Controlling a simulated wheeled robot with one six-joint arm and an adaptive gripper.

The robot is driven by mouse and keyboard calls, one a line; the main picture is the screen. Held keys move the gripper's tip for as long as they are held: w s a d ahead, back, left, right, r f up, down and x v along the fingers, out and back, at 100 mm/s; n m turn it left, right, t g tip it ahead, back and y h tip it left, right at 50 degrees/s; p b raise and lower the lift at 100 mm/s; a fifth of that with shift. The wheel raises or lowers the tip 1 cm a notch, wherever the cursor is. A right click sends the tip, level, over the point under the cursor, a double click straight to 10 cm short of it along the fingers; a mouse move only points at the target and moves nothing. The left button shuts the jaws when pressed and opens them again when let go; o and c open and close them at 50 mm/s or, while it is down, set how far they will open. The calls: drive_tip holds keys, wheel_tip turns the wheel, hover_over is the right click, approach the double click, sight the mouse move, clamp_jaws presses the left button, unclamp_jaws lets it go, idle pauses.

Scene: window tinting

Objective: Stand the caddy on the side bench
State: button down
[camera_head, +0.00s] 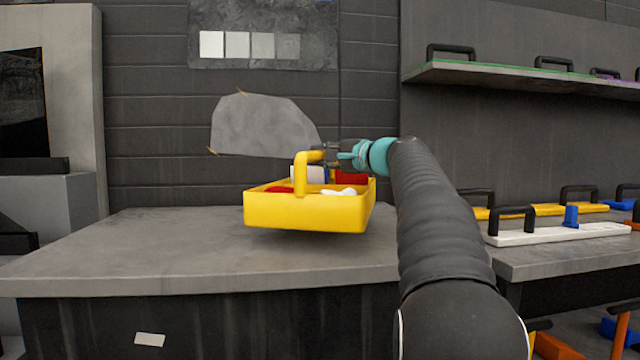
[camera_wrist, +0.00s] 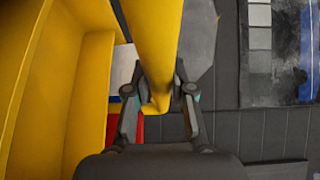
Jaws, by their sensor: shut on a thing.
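The yellow caddy (camera_head: 305,212) is an open tray with an upright handle. It holds red, white and blue items. In the head view it hangs a little above the grey side bench (camera_head: 150,255), with a shadow under it. My gripper (camera_head: 330,155) is shut on the caddy's handle, coming from the right. In the wrist view the yellow handle (camera_wrist: 152,45) runs between the two fingers of my gripper (camera_wrist: 160,92), and the caddy's wall (camera_wrist: 75,90) fills the left side. The caddy looks about level.
The bench top is bare to the left of the caddy. A second bench (camera_head: 560,262) at the right carries white and yellow bars with black handles. A wall shelf (camera_head: 520,78) holds more handled tools. A grey panel with pale swatches (camera_head: 262,35) hangs behind.

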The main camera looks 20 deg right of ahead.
drive_tip(key=shift+a+f, duration=0.25)
drive_tip(key=shift+f+b, duration=0.8)
drive_tip(key=shift+f, duration=1.1)
drive_tip(key=c, duration=1.4)
unclamp_jaws()
drive_tip(key=shift+f, duration=0.15)
drive_tip(key=o, duration=0.4)
